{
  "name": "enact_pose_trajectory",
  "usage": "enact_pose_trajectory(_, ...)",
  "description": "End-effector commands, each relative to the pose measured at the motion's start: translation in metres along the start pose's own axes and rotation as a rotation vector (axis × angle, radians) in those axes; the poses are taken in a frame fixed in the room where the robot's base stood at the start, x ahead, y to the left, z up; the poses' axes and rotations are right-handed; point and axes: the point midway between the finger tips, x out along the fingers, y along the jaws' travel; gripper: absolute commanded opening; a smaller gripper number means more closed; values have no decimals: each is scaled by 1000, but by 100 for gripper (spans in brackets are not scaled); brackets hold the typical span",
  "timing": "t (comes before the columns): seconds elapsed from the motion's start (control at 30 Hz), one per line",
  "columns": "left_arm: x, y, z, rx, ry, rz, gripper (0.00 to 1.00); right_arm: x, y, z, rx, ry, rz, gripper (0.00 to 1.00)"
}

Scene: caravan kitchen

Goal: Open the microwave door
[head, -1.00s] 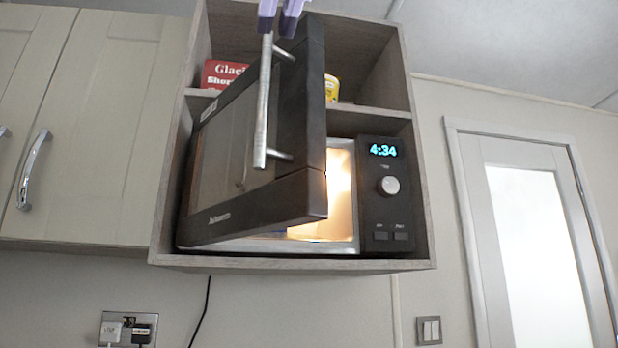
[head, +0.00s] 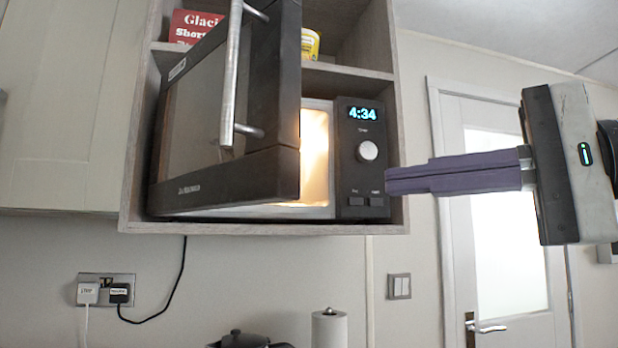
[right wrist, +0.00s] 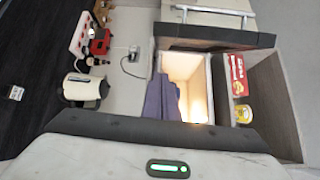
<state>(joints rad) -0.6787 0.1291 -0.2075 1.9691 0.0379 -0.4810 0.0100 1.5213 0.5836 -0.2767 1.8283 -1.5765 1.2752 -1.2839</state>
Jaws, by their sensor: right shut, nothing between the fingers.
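The black microwave (head: 365,185) sits in a wooden wall cabinet, its clock showing 4:34. Its door (head: 240,179) is hinged at the left and stands partly open, with the lit cavity (head: 316,160) showing behind it. The silver bar handle (head: 231,90) is on the door's free side. My right gripper (head: 388,182) has purple fingers, shut and empty, pointing left by the control panel, clear of the handle. In the right wrist view, the fingers (right wrist: 162,98) overlap the lit opening, with the door (right wrist: 210,37) above. My left gripper is out of view.
A red box (head: 194,25) and a yellow tub (head: 310,43) stand on the shelf above the microwave. A pale cupboard (head: 65,110) adjoins at the left. Below are a kettle (head: 247,340), a paper roll (head: 329,328) and a socket with plugs (head: 105,290). A door stands at the right.

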Motion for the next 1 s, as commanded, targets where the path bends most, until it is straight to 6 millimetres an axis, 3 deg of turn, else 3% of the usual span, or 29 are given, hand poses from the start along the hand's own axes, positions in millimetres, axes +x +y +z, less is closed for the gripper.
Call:
enact_pose_trajectory(0.13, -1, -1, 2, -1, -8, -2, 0, -5, 5, -5, -74, -9, -14, 0)
enact_pose_trajectory(0.27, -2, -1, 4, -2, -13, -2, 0, 6, 5, -5, -83, -12, -14, 0)
enact_pose_trajectory(0.7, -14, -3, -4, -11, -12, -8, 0, 95, 3, -3, -80, -12, -13, 0)
enact_pose_trajectory(1.0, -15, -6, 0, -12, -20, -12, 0, 103, 7, 30, -82, -9, -13, 0)
